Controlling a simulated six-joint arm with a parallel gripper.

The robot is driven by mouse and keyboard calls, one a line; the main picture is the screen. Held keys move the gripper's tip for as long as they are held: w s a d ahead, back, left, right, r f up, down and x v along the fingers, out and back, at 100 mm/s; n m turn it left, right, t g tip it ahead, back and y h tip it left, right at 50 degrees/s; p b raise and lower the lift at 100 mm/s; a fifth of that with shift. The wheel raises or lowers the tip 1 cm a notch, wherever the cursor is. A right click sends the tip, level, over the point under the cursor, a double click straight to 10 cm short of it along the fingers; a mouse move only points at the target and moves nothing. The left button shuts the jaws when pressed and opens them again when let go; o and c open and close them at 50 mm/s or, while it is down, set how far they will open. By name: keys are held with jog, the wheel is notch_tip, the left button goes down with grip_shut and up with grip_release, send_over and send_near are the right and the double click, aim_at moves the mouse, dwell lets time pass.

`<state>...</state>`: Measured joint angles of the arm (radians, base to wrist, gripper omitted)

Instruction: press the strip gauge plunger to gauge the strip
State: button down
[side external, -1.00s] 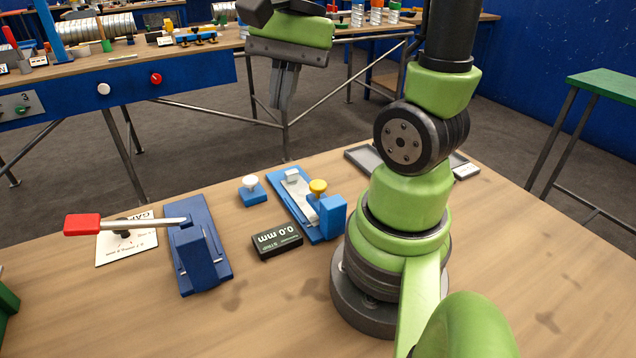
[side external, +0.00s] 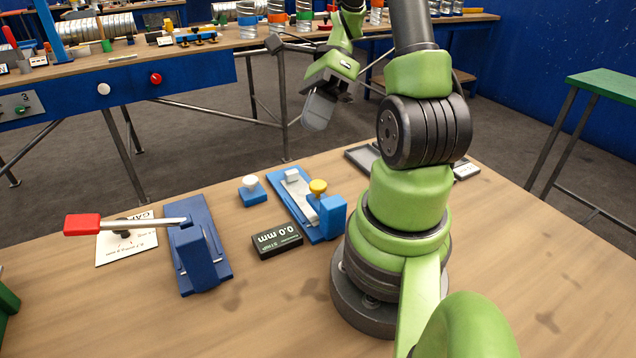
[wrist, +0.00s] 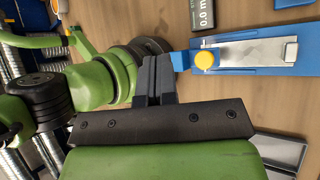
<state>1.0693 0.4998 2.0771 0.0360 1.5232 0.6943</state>
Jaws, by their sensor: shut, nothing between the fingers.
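The strip gauge (side external: 325,233) is a blue base with a bright metal strip (side external: 299,199) lying along it. Its yellow plunger knob (side external: 318,187) stands upright above the blue block at the near end. The wrist view shows the knob (wrist: 207,59) and strip (wrist: 245,51) at the upper right. A black display (side external: 277,241) beside the gauge reads 0.0 mm. My gripper (side external: 316,122) is shut and empty, high above and beyond the gauge in the side view. In the wrist view my fingers (wrist: 154,64) are together, left of the knob, touching nothing visible.
A white knob on a blue block (side external: 252,194) stands left of the gauge. A blue lever fixture (side external: 199,255) with a red handle (side external: 82,224) is farther left. A grey tray (side external: 362,158) lies behind my arm. The wooden front area is clear.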

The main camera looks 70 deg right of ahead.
aim_at(316, 182)
jog(key=shift+f, duration=4.4)
jog(key=shift+f, duration=0.1)
jog(key=shift+f, duration=0.3)
jog(key=shift+f, duration=0.75)
jog(key=shift+r, duration=1.2)
jog(key=shift+r, duration=0.1)
jog(key=shift+r, duration=2.4)
